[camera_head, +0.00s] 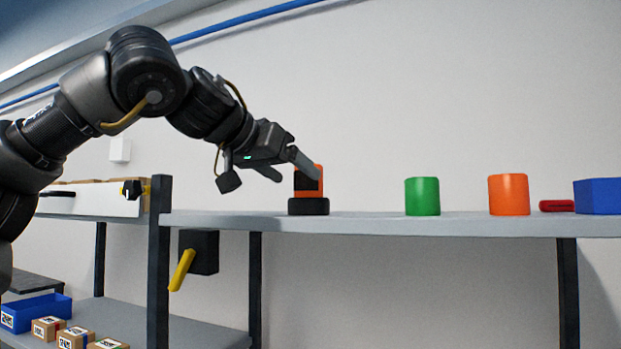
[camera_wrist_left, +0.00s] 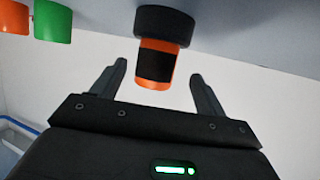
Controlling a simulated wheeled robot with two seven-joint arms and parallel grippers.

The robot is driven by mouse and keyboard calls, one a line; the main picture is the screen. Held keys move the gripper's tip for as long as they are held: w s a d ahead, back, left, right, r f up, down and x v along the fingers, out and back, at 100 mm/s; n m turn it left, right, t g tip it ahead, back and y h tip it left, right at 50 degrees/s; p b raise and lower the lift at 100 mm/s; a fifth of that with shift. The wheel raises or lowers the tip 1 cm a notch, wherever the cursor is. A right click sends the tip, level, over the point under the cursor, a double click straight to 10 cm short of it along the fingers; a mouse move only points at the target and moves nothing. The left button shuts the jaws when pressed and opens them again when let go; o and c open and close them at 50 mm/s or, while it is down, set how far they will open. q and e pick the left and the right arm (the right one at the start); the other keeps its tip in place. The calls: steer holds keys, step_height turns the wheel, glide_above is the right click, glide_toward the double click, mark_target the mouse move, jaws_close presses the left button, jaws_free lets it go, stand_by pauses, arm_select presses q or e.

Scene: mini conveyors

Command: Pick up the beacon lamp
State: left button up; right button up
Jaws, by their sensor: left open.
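The beacon lamp (camera_head: 309,203) is an orange cylinder with a black band on a round black base, standing upright on the grey shelf. It also shows in the left wrist view (camera_wrist_left: 158,62), upside down. My left gripper (camera_head: 285,176) comes in from the left at the lamp's upper part, one finger overlapping the lamp in the head view. In the left wrist view its two fingers (camera_wrist_left: 160,80) are open, with the lamp's orange top between or just ahead of their tips. A gap shows on both sides, so it is not gripped. My right gripper is not in view.
On the shelf (camera_head: 370,222), a green cylinder (camera_head: 422,196), an orange cylinder (camera_head: 508,195), a red item (camera_head: 556,206) and a blue box (camera_head: 598,196) stand to the right. A dark post (camera_head: 159,260) stands left. The shelf between lamp and green cylinder is clear.

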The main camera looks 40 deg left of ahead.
mark_target(299, 176)
arm_select(q)
steer(key=shift+w, duration=0.1)
steer(key=shift+w+d+p, duration=0.25)
steer(key=shift+w+p, duration=0.45)
steer(key=shift+p, duration=0.5)
steer(key=p+x, duration=0.1)
steer(key=x, duration=0.2)
steer(key=shift+w+a+f, duration=0.2)
steer(key=shift+w+f, duration=0.05)
steer(key=shift+f, duration=0.05)
steer(key=shift+w+f, duration=0.1)
steer(key=shift+d, duration=0.1)
steer(key=shift+s, duration=0.35)
steer(key=shift+c, duration=1.2)
steer(key=shift+w, duration=0.15)
steer(key=c, duration=0.9)
